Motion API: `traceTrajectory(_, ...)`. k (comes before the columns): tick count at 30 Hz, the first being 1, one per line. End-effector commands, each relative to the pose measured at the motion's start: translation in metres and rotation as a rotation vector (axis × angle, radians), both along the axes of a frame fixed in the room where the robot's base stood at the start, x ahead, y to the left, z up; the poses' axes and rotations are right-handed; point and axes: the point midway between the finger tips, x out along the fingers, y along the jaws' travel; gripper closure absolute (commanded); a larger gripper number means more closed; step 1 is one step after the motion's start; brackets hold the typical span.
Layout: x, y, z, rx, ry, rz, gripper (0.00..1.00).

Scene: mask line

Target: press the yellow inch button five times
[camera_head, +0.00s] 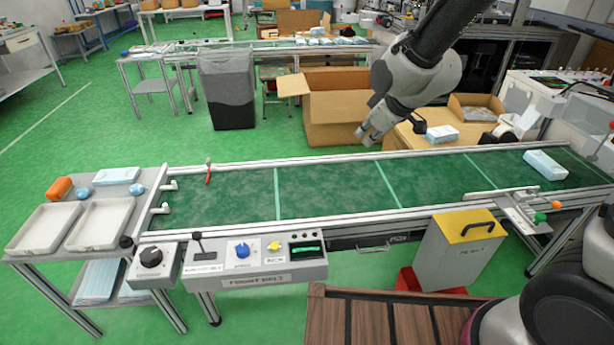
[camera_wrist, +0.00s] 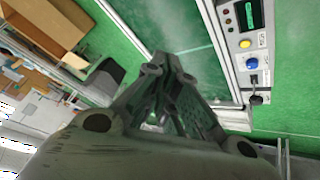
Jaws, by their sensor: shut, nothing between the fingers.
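The yellow inch button (camera_head: 274,246) sits on the grey "FRONT BELT" control panel (camera_head: 262,278) at the front left of the belt. It stands between a blue knob (camera_head: 242,251) and a dark display with green figures. In the wrist view the yellow button (camera_wrist: 245,43) shows at the upper right, next to the blue knob (camera_wrist: 252,64). My gripper (camera_head: 367,135) is above the far side of the belt, up and right of the panel, well apart from the button. In the wrist view my gripper (camera_wrist: 172,66) has its fingers together, with nothing between them.
The green conveyor belt (camera_head: 325,190) lies behind the panel, with a pale blue pack (camera_head: 545,165) at its right end. A black lever (camera_head: 199,243) rises from the panel's left. A yellow-lidded reject bin (camera_head: 464,226) stands right of the panel. White trays (camera_head: 100,225) are at left.

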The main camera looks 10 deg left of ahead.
Motion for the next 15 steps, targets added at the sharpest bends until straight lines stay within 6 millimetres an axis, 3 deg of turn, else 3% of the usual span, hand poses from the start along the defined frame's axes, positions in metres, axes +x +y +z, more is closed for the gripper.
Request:
traceTrajectory(1,-0.004,-0.032,0.024,0.013,0.015,-0.071,1.00)
traceTrajectory(5,-0.032,-0.107,0.068,0.032,0.079,-0.251,1.00)
traceTrajectory(9,-0.084,-0.182,0.106,0.054,0.144,-0.454,1.00)
traceTrajectory(12,-0.130,-0.226,0.124,0.070,0.189,-0.598,1.00)
traceTrajectory(15,-0.175,-0.257,0.134,0.085,0.225,-0.724,1.00)
